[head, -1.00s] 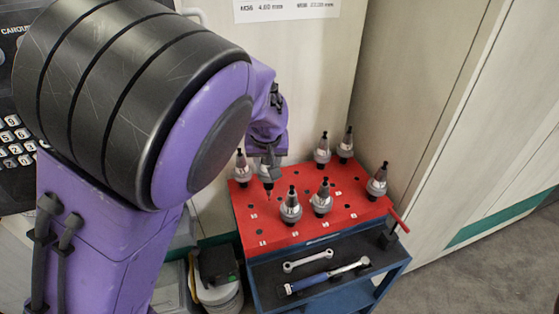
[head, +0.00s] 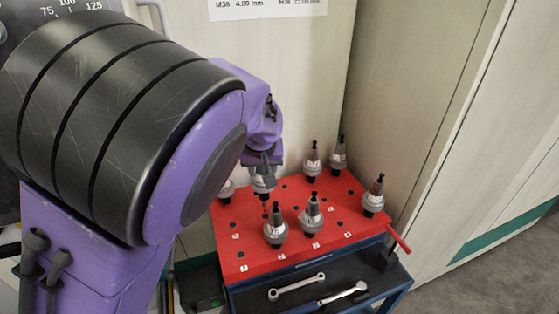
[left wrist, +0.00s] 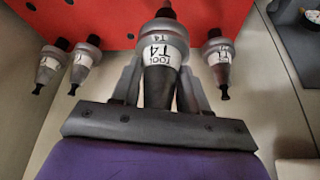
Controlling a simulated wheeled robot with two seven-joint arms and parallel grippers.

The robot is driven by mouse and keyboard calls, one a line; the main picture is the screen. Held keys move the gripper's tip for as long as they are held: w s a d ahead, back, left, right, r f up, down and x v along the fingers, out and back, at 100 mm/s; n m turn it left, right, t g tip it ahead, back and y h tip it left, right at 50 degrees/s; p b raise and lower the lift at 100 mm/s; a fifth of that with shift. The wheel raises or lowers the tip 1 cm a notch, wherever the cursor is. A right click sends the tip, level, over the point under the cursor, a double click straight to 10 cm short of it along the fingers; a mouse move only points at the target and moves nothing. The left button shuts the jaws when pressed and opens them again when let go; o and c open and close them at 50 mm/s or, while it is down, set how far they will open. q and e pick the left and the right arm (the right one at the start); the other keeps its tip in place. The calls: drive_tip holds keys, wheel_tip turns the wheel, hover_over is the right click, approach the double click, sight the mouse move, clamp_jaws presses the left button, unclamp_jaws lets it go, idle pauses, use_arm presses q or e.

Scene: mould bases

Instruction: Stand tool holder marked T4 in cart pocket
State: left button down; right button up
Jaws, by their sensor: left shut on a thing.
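My left gripper (head: 262,168) is shut on the tool holder marked T4 (head: 263,187), over the back left part of the red cart top (head: 290,258). In the left wrist view the gripper (left wrist: 145,92) has its two fingers on either side of the T4 holder (left wrist: 163,50), whose white label reads "TOOL T4". The holder's narrow end points to the red top. I cannot tell whether that end is in a pocket or just above one. My right gripper is not in view.
Several other holders stand on the cart top, among them one at front left (head: 275,225), one at front middle (head: 311,213) and one at right (head: 374,195). Another is partly hidden behind my arm. Dark empty pockets lie between them. A lower shelf holds a wrench (head: 297,286).

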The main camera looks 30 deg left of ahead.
use_arm(q)
drive_tip(key=shift+f, duration=0.2)
drive_tip(key=shift+f+p, duration=0.3)
drive_tip(key=shift+f, duration=0.15)
drive_tip(key=shift+s+r+p, duration=0.1)
drive_tip(key=shift+r+p, duration=0.05)
drive_tip(key=shift+p, duration=0.3)
drive_tip(key=shift+s+d, duration=0.1)
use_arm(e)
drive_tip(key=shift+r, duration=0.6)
use_arm(q)
drive_tip(key=shift+p, duration=0.3)
drive_tip(key=shift+p, duration=0.5)
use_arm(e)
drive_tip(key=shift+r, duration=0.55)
